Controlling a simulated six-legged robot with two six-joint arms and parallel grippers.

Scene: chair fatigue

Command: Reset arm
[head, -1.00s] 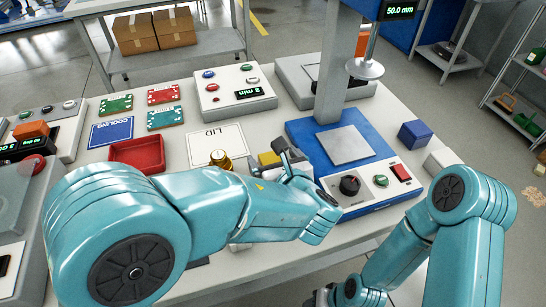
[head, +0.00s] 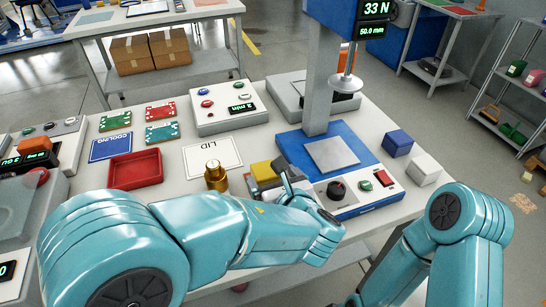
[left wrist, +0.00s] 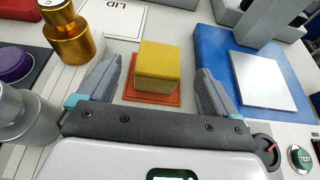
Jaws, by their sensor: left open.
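My left arm crosses the front of the table in the head view. Its gripper (head: 277,172) is low over the table, left of the blue press (head: 290,142). In the left wrist view the left gripper (left wrist: 157,72) is open, one finger on each side of a yellow block (left wrist: 158,60). The block sits on an orange-red square (left wrist: 148,97), with gaps to both fingers. It shows partly behind the gripper in the head view (head: 262,171). My right arm is bent at the right; its gripper is out of view.
A brass weight (head: 215,176) stands close left of the left gripper, by the LID card (head: 212,154). A red tray (head: 135,168), COOLING card (head: 110,147), blue cube (head: 398,143) and white cube (head: 425,171) are on the table. The press plate (head: 332,153) is bare.

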